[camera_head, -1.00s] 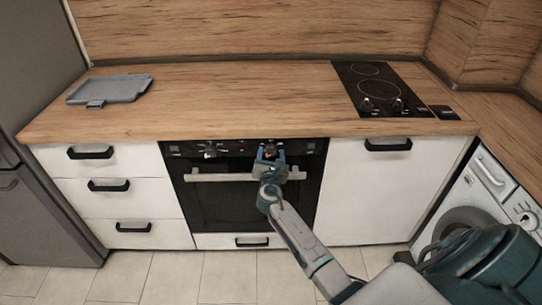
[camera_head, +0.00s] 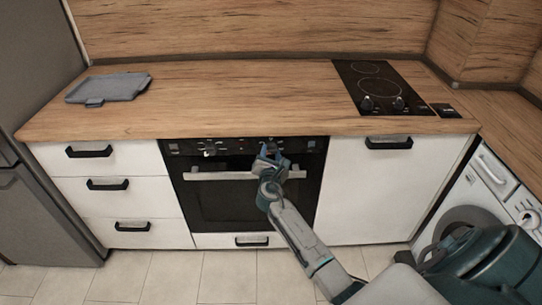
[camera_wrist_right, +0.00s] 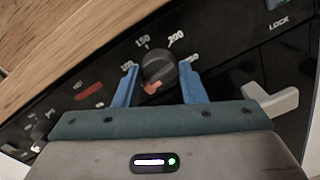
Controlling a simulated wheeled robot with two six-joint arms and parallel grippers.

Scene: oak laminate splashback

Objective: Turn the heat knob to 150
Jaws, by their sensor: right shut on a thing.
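The heat knob (camera_wrist_right: 158,70) is a dark round knob on the black oven panel, ringed by white marks, with 150 and 200 legible above it in the right wrist view. A red mark shows on its lower left side. My right gripper (camera_head: 270,151) reaches the oven's front panel in the head view. Its two blue fingers (camera_wrist_right: 158,76) are shut on the knob, one on each side. In the head view the gripper mostly hides this knob. My left gripper is in neither view.
The oven's light handle bar (camera_head: 225,176) runs just below the panel; its end (camera_wrist_right: 278,101) shows right of my gripper in the wrist view. Another knob (camera_head: 210,149) sits left on the panel. The wooden worktop (camera_head: 230,95) overhangs above, mostly clear.

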